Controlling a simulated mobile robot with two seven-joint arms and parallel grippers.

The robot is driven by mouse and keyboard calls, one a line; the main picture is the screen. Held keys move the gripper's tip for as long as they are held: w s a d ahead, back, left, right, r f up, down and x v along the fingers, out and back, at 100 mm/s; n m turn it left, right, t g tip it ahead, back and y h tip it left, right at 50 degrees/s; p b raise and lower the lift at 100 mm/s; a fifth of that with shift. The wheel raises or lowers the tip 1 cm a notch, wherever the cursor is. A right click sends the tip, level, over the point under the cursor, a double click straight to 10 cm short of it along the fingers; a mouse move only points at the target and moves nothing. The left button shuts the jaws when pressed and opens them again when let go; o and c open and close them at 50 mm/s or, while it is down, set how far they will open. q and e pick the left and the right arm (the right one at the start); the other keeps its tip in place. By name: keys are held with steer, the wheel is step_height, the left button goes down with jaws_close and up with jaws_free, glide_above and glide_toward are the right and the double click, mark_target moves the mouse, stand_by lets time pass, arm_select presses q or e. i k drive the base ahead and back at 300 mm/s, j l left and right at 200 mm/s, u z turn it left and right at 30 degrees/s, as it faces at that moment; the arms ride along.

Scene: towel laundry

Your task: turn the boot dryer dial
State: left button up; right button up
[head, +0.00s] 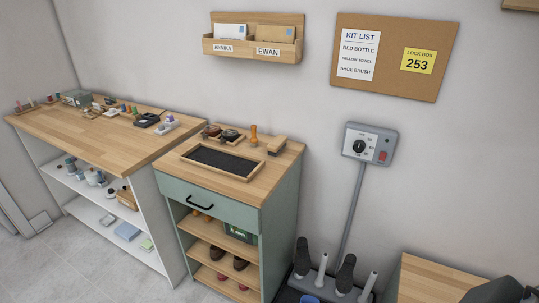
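The boot dryer's grey control box (370,143) is on the wall right of centre. Its black dial (359,146) sits on a white face with small marks, too small to read. A red switch (383,156) is at the box's lower right. A grey pole (352,215) runs from the box down to the dryer base at the bottom edge. There, dark boot-like shapes (346,272) and pale upright tubes (321,270) stand, partly cut off.
A green cabinet (220,209) with a wooden top stands left of the dryer. A longer workbench (60,122) with small items is farther left. A wooden surface (425,282) is at lower right, with a dark, cut-off shape (495,291) over it. The wall around the box is clear.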

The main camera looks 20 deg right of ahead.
mark_target(359, 146)
steer(key=i+z, duration=0.3)
steer(key=i, duration=0.2)
steer(key=i+z, duration=0.3)
steer(key=i, duration=0.2)
steer(key=i+j+z, duration=0.3)
steer(key=i, duration=0.2)
steer(key=i+j+z, duration=0.3)
steer(key=i, duration=0.15)
steer(key=i+l, duration=0.05)
steer(key=l, duration=0.05)
